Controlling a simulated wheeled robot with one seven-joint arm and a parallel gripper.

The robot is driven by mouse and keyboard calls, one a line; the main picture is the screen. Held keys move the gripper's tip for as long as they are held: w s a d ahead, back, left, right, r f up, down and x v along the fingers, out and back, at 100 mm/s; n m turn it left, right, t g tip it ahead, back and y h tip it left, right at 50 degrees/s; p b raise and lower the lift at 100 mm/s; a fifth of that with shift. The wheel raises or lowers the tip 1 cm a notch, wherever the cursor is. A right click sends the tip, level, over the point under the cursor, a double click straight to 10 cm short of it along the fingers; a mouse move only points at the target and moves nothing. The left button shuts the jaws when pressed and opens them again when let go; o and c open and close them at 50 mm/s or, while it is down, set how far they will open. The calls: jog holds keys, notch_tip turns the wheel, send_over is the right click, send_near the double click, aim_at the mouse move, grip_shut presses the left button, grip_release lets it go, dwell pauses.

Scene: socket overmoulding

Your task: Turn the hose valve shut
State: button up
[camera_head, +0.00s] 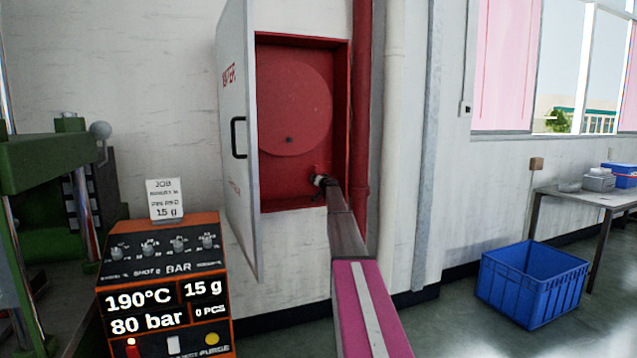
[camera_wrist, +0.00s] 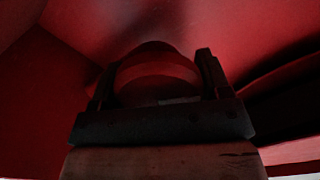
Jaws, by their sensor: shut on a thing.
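The hose valve is a dark red round handwheel (camera_wrist: 158,78) in the wrist view, inside the red hose cabinet (camera_head: 345,110). My gripper (camera_wrist: 158,85) is shut on it, with one finger on each side of its rim. In the head view my gripper (camera_head: 318,180) reaches into the lower right of the cabinet and hides most of the valve. A large red hose reel disc (camera_head: 295,105) sits above and to the left of it. The wrist view is dark, so the wheel's turn angle cannot be told.
The white cabinet door (camera_head: 237,190) stands open to the left. A red pipe (camera_head: 361,100) runs up the wall right of the cabinet. An orange control box (camera_head: 165,270) stands at front left. A blue crate (camera_head: 530,283) and a table (camera_head: 585,197) stand at right.

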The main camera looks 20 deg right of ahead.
jog(key=m, duration=1.2)
jog(key=shift+d+f+m, duration=0.2)
jog(key=shift+f+m, duration=0.1)
dwell(0.4)
jog(key=o, duration=0.9)
jog(key=shift+s, duration=0.1)
jog(key=s, duration=1)
jog(key=shift+s+d, duration=0.2)
jog(key=shift+s, duration=0.1)
